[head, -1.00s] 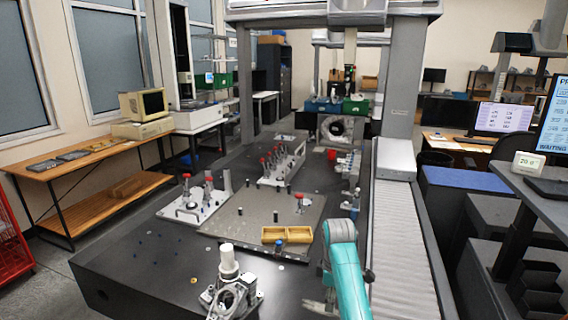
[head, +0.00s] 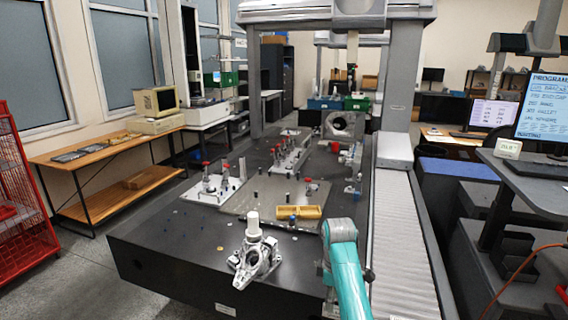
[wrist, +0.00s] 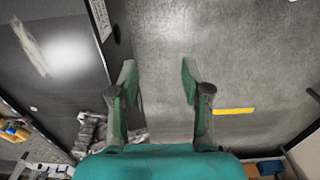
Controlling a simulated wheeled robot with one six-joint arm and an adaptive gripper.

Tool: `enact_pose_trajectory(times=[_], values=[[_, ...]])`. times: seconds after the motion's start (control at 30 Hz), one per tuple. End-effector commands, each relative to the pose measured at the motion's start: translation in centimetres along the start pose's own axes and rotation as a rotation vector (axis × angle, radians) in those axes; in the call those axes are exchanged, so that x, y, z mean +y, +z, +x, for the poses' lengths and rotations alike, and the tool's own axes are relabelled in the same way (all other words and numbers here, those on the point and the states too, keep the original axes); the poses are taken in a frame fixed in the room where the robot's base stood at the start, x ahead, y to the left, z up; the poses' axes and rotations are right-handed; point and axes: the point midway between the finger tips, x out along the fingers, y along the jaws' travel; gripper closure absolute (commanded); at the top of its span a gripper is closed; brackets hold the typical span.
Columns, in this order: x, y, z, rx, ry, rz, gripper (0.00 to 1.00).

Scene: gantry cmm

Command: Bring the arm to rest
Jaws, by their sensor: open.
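My arm (head: 343,255) is teal and grey, and stands folded at the lower middle of the head view, by the table's front edge. My gripper (wrist: 157,75) shows in the wrist view with its two dark green fingers spread apart. Nothing is between the fingers. Grey floor (wrist: 170,60) lies beyond them, with the dark table side at left. In the head view the fingers are mostly hidden by the arm.
A conveyor (head: 400,240) runs along the right. A red rack (head: 25,185) stands at far left. A yellow strip (wrist: 234,111) marks the floor.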

Motion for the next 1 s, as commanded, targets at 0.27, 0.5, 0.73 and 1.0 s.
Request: enact_pose_trajectory(times=[0.27,0.5,0.73,1.0], values=[[-0.6,0.4,2.5,0.011,0.025,0.028,0.52],[-1.5,0.9,5.8,0.028,0.062,0.069,0.52],[-3.2,1.9,10.6,0.057,0.119,0.131,0.52],[-7.9,4.2,18.4,0.127,0.231,0.257,0.52]])
